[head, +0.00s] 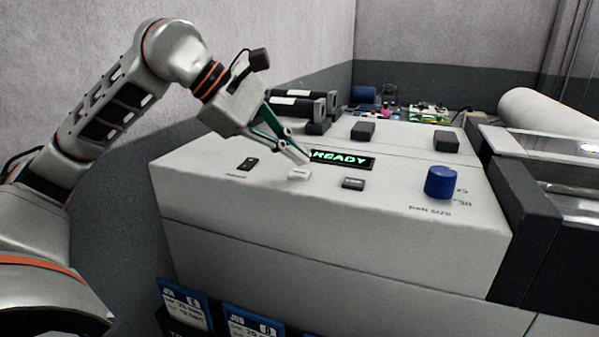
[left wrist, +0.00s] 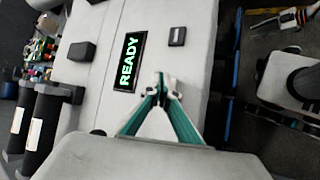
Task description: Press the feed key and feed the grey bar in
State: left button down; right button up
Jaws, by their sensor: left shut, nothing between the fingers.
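The machine's sloping panel (head: 400,205) carries a row of small keys with labels too small to read. A white key (head: 299,174) lies between a dark key on the left (head: 247,164) and a dark key on the right (head: 353,183). The display (head: 342,160) reads READY in green and also shows in the left wrist view (left wrist: 129,62). My left gripper (head: 305,160) is shut and empty, its tips at the white key; I cannot tell whether they touch it. In the left wrist view its closed fingertips (left wrist: 167,84) hide that key. I cannot pick out a grey bar.
A blue knob (head: 441,183) stands at the panel's right. Black cylinders (head: 297,104) with white labels lie behind the panel. A large pale cylinder (head: 548,114) is at the far right. Blue job cards (head: 185,303) hang below the front. Part of an arm (left wrist: 288,19) shows in the left wrist view.

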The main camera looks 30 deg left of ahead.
pick_arm(q)
jog(key=shift+f, duration=0.1)
jog(key=shift+f, duration=0.3)
